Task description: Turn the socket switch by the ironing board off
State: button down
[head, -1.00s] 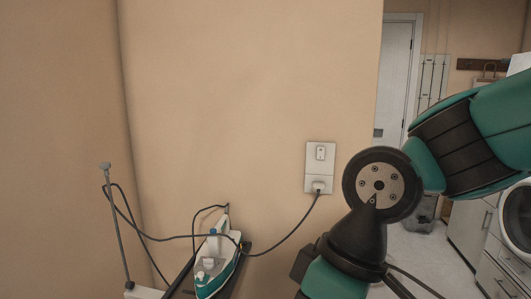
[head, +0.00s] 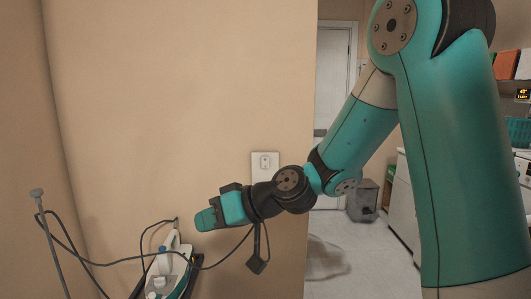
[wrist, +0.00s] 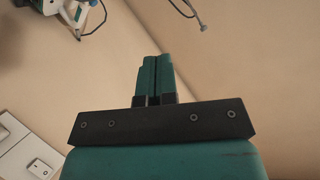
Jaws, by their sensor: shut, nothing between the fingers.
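The white socket switch plate (head: 265,163) is on the beige wall, right of the iron and ironing board. Its small rocker switch (head: 265,161) shows at the top; I cannot tell its position. My arm hides the plate's lower part and the plug. In the wrist view the rocker (wrist: 37,166) and part of the plate are at the lower left. My gripper (head: 205,220) is shut and empty, left of and below the switch, apart from it. Its fingers also show together in the wrist view (wrist: 155,60). The ironing board (head: 196,272) shows only in part.
A white and green iron (head: 168,268) stands on the board below my gripper. Its dark cord loops across to the socket, close under my wrist. A thin grey pole (head: 50,240) stands at left. The wall ends right of the switch, opening onto a laundry room.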

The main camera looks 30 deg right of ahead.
aim_at(267, 165)
jog(key=w+d+m+t+h, duration=0.3)
jog(key=w+d+t, duration=0.1)
jog(key=d, duration=0.5)
jog(key=w+d+r+m+t+h+p, duration=0.1)
jog(key=w+d+m+t+h, duration=0.2)
jog(key=d, duration=0.7)
jog(key=shift+w+d+m+t, duration=0.15)
jog(key=shift+w+m+t, duration=0.35)
jog(key=shift+m+t, duration=0.25)
jog(key=shift+w+r+p, duration=0.1)
jog(key=shift+r+p, duration=0.05)
jog(key=shift+p, duration=0.2)
jog(key=shift+w+d+r+p, duration=0.15)
jog(key=shift+w+d+p, duration=0.65)
jog(key=shift+w+p, duration=0.35)
jog(key=shift+w+d+r+p, duration=0.2)
jog(key=shift+w+d+p, duration=0.7)
jog(key=shift+w, duration=0.3)
jog(key=shift+w+d+r+p, duration=0.15)
jog(key=shift+w+d+p, duration=0.55)
jog(key=shift+w+p, duration=0.45)
jog(key=shift+w, duration=0.1)
jog(key=shift+w+d, duration=0.25)
jog(key=shift+w, duration=0.05)
